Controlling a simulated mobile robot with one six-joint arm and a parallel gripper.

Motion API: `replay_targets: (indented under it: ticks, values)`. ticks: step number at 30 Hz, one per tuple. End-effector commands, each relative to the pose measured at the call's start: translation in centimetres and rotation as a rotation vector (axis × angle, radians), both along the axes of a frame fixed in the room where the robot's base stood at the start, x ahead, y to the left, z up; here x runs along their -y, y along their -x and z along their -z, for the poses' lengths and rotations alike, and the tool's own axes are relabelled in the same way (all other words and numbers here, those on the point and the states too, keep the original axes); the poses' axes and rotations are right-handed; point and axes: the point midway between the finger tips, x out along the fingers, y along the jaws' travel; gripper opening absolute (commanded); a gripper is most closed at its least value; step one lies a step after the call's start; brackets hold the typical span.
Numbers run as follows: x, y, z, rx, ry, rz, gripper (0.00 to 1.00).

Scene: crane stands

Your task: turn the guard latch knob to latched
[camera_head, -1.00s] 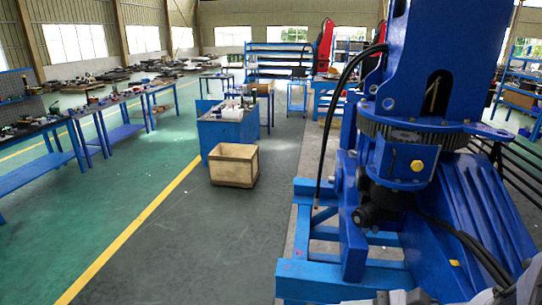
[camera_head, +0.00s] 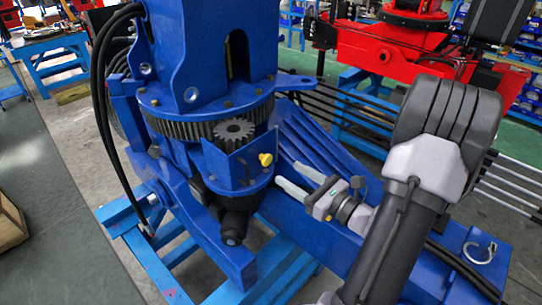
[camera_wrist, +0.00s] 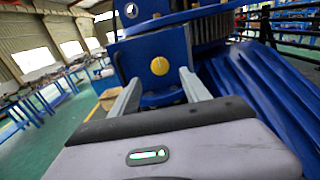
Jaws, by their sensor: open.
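The guard latch knob (camera_head: 265,159) is small and yellow, on the front of the blue guard housing (camera_head: 238,172) below the toothed gear. In the wrist view the knob (camera_wrist: 159,66) looks round and faces me, with a faint mark whose direction I cannot read. My gripper (camera_head: 287,177) is open and empty, its two pale fingers pointing at the housing. In the wrist view my gripper (camera_wrist: 159,80) has one finger on each side of the knob, which shows between the tips. The fingers appear short of the knob and not touching it.
The blue crane column (camera_head: 210,50) rises above the large ring gear (camera_head: 205,124). Black cables (camera_head: 97,100) hang at its left. A ribbed blue beam (camera_head: 310,150) lies behind my gripper. A red crane (camera_head: 400,60) stands behind.

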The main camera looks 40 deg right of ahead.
Motion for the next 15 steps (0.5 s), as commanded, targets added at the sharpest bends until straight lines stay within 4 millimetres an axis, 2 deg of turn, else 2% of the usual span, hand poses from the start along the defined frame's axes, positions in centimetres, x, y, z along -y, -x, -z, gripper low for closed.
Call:
replay_targets:
  ticks: [3, 6, 10, 15]
  values:
    - [-0.4, -3.5, -0.3, -0.001, 0.000, -0.006, 0.55]
    - [-0.6, -5.6, -0.2, 0.000, 0.001, -0.005, 0.55]
    - [-0.6, -7.3, -0.1, -0.001, 0.003, -0.003, 0.55]
    - [-0.6, -8.0, 0.0, 0.000, 0.002, 0.000, 0.55]
